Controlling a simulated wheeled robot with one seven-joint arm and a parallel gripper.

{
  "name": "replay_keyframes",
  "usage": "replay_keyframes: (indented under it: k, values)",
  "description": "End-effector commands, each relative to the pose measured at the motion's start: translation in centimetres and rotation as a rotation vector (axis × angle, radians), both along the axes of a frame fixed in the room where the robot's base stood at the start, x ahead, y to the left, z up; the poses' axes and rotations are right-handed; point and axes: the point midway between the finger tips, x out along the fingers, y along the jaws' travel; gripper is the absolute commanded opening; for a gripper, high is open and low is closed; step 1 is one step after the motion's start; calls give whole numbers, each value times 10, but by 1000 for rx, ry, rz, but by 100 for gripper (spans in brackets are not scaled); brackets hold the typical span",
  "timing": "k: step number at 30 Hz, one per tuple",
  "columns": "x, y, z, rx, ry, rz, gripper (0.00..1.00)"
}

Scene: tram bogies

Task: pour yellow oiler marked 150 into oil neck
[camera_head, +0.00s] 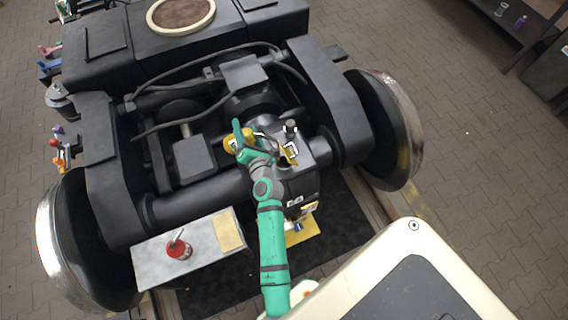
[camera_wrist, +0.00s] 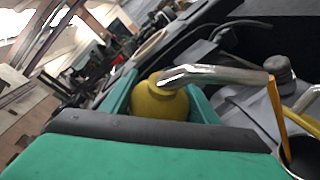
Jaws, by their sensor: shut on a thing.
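The yellow oiler (camera_head: 231,144) is held in my gripper (camera_head: 240,137) above the gearbox of the bogie. In the wrist view the yellow oiler (camera_wrist: 158,102) sits between the green fingers, and its bent metal spout (camera_wrist: 215,74) reaches right. No marking on it can be read. What looks like the oil neck is a dark opening (camera_wrist: 304,152) at the lower right of the wrist view, partly cut off by the frame edge. The spout tip is above and left of it, apart from it. In the head view the opening is small, beside a yellow tag (camera_head: 291,153).
A red oiler (camera_head: 178,250) stands on a grey plate (camera_head: 150,262) at the front left. A dark knob (camera_head: 291,127) rises from the gearbox near the tag. Bogie frame, hoses and wheels (camera_head: 392,130) surround the arm.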

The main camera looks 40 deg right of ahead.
Motion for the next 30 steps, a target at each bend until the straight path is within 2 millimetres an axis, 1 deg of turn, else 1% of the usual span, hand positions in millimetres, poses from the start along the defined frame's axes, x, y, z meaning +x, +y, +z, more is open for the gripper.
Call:
replay_keyframes:
  k: [30]
  values:
    - [0, 0, -1, 33, -34, 1, 19]
